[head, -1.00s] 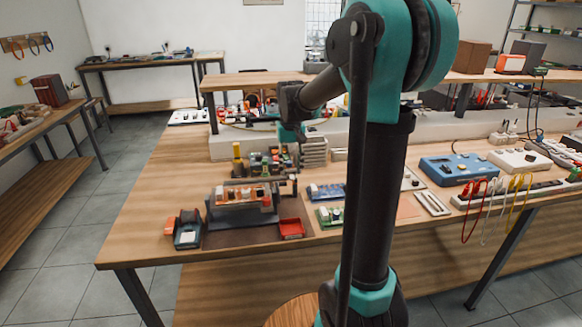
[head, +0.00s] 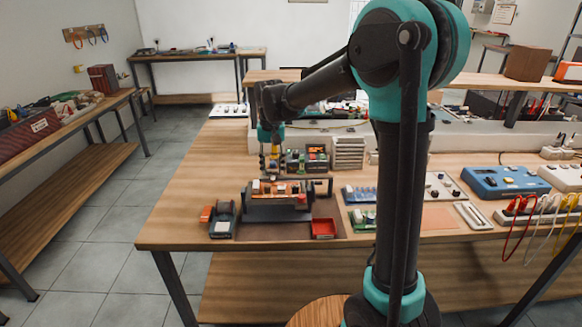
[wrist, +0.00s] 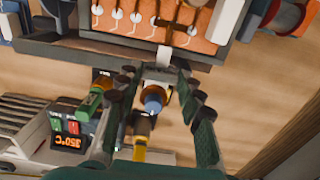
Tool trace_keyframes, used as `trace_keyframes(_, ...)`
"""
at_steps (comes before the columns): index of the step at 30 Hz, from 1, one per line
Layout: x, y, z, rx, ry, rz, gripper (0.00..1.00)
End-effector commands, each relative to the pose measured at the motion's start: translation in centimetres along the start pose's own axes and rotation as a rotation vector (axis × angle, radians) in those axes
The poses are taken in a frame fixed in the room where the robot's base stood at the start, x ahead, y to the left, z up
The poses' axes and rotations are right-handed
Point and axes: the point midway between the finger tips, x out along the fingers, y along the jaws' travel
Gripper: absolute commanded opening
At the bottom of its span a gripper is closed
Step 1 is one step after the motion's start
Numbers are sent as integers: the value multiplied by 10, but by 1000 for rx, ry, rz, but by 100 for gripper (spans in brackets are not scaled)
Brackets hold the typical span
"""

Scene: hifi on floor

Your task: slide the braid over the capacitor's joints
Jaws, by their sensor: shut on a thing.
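The orange circuit board (wrist: 140,15) with its silver joints and wire leads sits in a grey holder (wrist: 110,42) at the top of the wrist view. In the head view the board (head: 282,187) lies on its stand near the bench front. My gripper (wrist: 155,75) points towards the holder's near edge, its fingers close around a small upright piece with a blue end (wrist: 155,98) and a yellow part (wrist: 140,130). In the head view my gripper (head: 272,148) is just behind the board, over something yellow. I cannot tell which part is the braid, nor which joints are the capacitor's.
Bare wood lies to the right in the wrist view.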

Motion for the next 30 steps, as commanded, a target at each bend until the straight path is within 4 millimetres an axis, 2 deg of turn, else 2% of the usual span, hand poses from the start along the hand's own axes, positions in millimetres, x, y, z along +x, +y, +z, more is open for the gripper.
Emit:
trace_keyframes(1, 0, -7, 0, -2, 0, 0, 0)
trace_keyframes(6, 0, -17, 0, 0, 0, 0, 0)
trace_keyframes(17, 0, -20, 0, -1, 0, -4, 0)
trace_keyframes(18, 0, -20, 0, -1, 0, -4, 42)
trace_keyframes(22, 0, -20, 0, -1, 0, -3, 58)
trace_keyframes(30, 0, -18, 0, 0, 0, -1, 59)
